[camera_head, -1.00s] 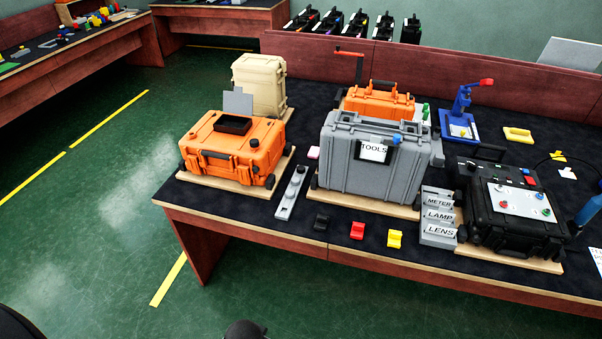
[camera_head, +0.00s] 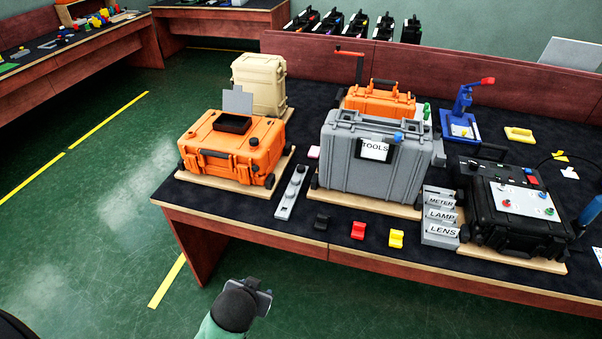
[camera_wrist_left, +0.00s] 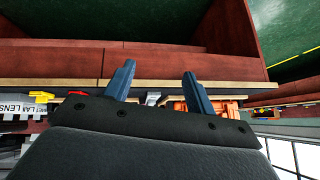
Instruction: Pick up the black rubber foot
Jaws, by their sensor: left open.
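The black rubber foot (camera_head: 322,222) is a small dark block lying near the front edge of the table, left of a red block of similar shape. My left gripper (camera_head: 261,293) is low at the bottom of the head view, in front of the table, lower and left of the foot and well apart from it. In the left wrist view my left gripper (camera_wrist_left: 158,68) shows two spread fingers with nothing between them. I cannot make out the foot in that view. My right gripper is not in view.
The red block (camera_head: 357,230) and a yellow block (camera_head: 396,239) lie in a row right of the foot. A grey case labelled TOOLS (camera_head: 340,175) stands behind it. A grey bar (camera_head: 291,193) lies to its left. The table's wooden front edge (camera_head: 262,232) lies between gripper and foot.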

